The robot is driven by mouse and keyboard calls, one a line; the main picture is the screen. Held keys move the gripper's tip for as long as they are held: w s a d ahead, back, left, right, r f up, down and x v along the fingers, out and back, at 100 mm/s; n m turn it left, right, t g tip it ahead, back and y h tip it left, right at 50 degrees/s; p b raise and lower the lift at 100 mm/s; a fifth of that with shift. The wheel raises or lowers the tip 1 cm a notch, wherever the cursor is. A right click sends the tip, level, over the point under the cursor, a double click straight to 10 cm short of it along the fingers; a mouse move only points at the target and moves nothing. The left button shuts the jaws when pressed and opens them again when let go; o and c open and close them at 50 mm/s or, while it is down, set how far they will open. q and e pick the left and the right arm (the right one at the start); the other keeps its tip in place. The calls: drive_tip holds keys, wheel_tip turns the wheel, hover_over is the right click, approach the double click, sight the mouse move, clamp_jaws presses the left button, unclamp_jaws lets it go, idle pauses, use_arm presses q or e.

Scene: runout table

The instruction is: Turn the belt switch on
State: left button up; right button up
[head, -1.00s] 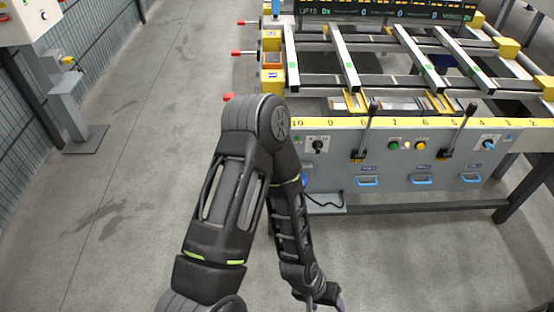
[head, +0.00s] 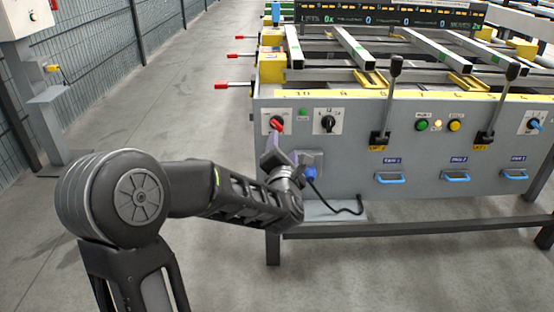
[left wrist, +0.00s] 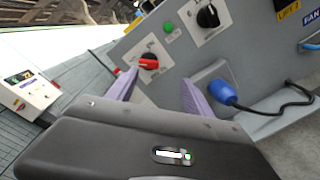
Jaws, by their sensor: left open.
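A red rotary switch (head: 277,125) sits on a white plate at the left end of the grey front panel; it also shows in the left wrist view (left wrist: 149,62). I cannot read its label. A black rotary knob (head: 328,123) on its own white plate is to its right, also in the left wrist view (left wrist: 208,17). My left gripper (head: 281,150) is just below the red switch, pointing at the panel. In the left wrist view its purple fingers (left wrist: 158,92) are apart with nothing between them, and the red switch is beyond the left finger. My right gripper is not in view.
A blue plug (head: 310,170) with a black cable is on the panel right of my gripper. A green button (head: 422,125), a yellow button (head: 454,125) and upright black levers (head: 389,100) are farther right. Red-tipped handles (head: 240,84) stick out at left.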

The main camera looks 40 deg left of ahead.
sight(277, 127)
use_arm(q)
drive_tip(key=shift+s+a+r+n+y, duration=0.4)
drive_tip(key=shift+a+r+n, duration=0.2)
drive_tip(key=shift+n, duration=0.2)
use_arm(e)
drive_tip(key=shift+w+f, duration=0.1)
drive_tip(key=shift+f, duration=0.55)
use_arm(q)
drive_tip(key=shift+a+f, duration=0.1)
drive_tip(key=shift+b+x, duration=0.7)
drive_tip(key=shift+x, duration=3.2)
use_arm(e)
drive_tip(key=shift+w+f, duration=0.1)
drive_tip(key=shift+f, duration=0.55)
use_arm(q)
drive_tip(key=shift+c, duration=0.3)
clamp_jaws()
